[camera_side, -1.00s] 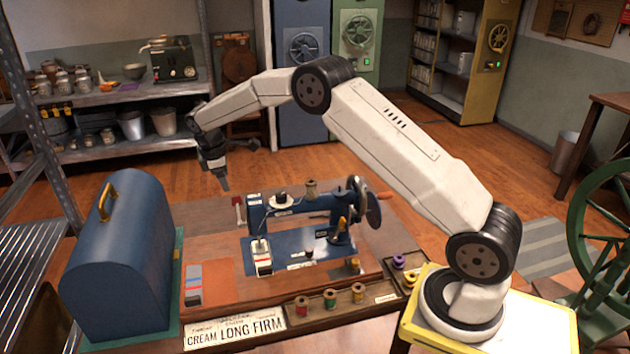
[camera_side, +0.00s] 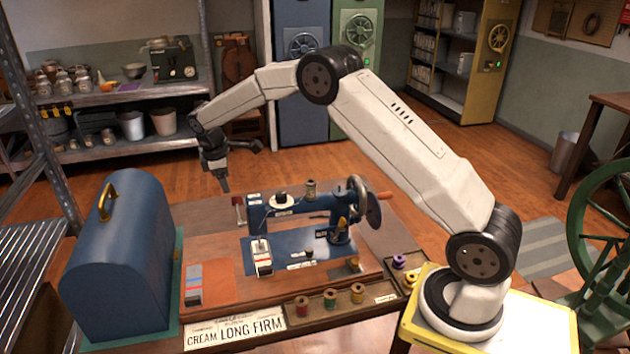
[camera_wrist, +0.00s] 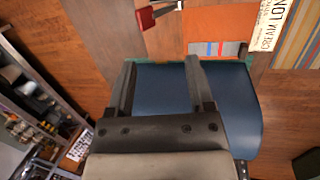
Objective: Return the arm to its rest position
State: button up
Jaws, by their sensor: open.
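My arm reaches up and left from its base on the yellow-edged stand. My gripper (camera_side: 223,188) points down in the air at the table's back left, behind the blue sewing machine (camera_side: 298,246) and right of the blue domed case (camera_side: 120,262). In the wrist view the two fingers of my gripper (camera_wrist: 158,75) stand apart with nothing between them. The blue case (camera_wrist: 232,105) lies below and beyond the fingers there. The red-handled item (camera_wrist: 155,15) also shows at the top of the wrist view.
A tray of thread spools (camera_side: 330,298) and a sign (camera_side: 236,331) lie along the table's front. Metal shelves (camera_side: 110,100) with jars and pots stand behind left. A green spinning wheel (camera_side: 605,235) is at the right. The floor behind the table is open.

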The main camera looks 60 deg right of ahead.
jog(key=s+a+m+t+y, duration=0.1)
jog(key=s+a+m, duration=0.3)
jog(key=s, duration=1.1)
jog(key=s+a+m+t+y, duration=0.1)
jog(key=s+a+m, duration=0.3)
jog(key=s, duration=1.1)
jog(key=shift+a+y, duration=0.3)
jog(key=shift+a, duration=0.75)
jog(key=shift+f, duration=0.1)
